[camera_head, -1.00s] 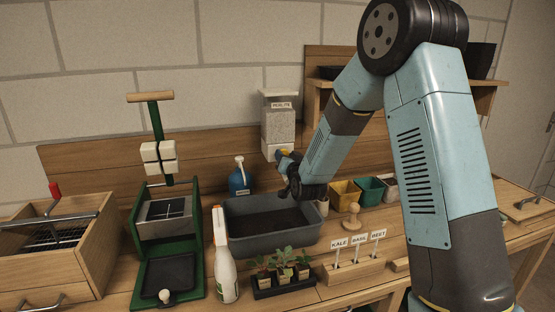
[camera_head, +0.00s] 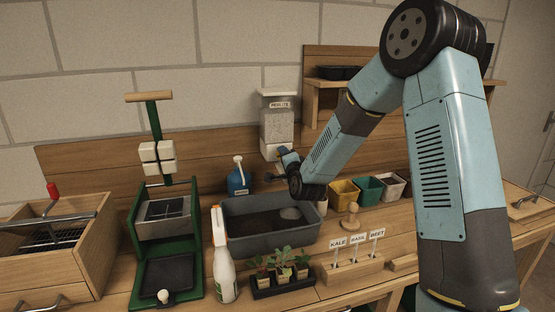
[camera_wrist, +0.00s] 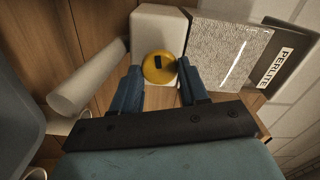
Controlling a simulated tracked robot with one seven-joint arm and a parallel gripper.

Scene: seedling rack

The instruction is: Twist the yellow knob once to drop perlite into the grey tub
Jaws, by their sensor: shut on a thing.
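The yellow knob (camera_wrist: 158,76) is on the white front of the perlite dispenser (camera_wrist: 225,50), with a dark mark on its face. My gripper (camera_wrist: 158,82) is shut on the knob, a blue finger on each side. In the head view my gripper (camera_head: 284,158) is at the lower front of the dispenser (camera_head: 279,125), and the knob is hidden. The grey tub (camera_head: 270,243) stands below on the bench. A white spout (camera_wrist: 88,78) shows in the wrist view.
A spray bottle (camera_head: 222,265) and a seedling tray (camera_head: 280,284) stand in front. Small coloured pots (camera_head: 369,190) and a wooden dibber (camera_head: 350,218) are to the right. A green press (camera_head: 160,215) is at the left.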

